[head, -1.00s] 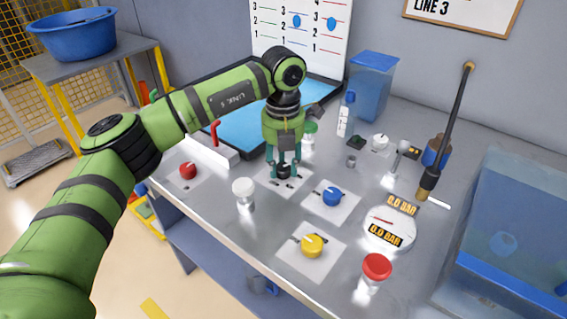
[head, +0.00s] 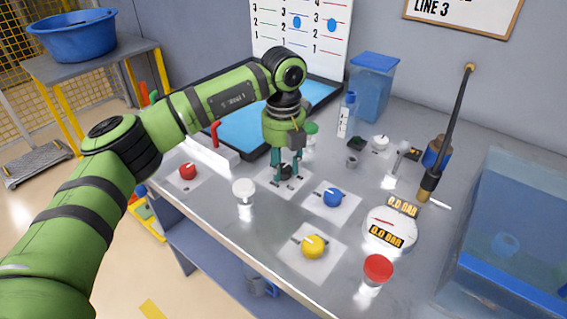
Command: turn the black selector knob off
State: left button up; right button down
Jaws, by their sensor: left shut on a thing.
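The black selector knob (head: 286,171) sits on a pale square plate (head: 268,184) on the metal bench. My left gripper (head: 286,174) points straight down over it, with its green fingers on both sides of the knob and shut on it. The fingers partly cover the knob, so I cannot read which way it points. My right gripper is not in view.
A blue knob (head: 333,198), a yellow knob (head: 313,246) and a red knob (head: 188,171) sit on plates nearby. A white-capped jar (head: 243,190) stands close in front. A round gauge (head: 390,228) and a red-capped jar (head: 377,269) are to the right.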

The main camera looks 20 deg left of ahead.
aim_at(283, 169)
pick_arm(q)
jog(key=shift+s+f, duration=0.1)
jog(key=shift+s, duration=0.05)
jog(key=o, duration=1.1)
jog(key=shift+o, duration=0.2)
jog(key=shift+r, duration=0.2)
notch_tip(283, 169, up, 12)
jog(key=shift+f, duration=0.1)
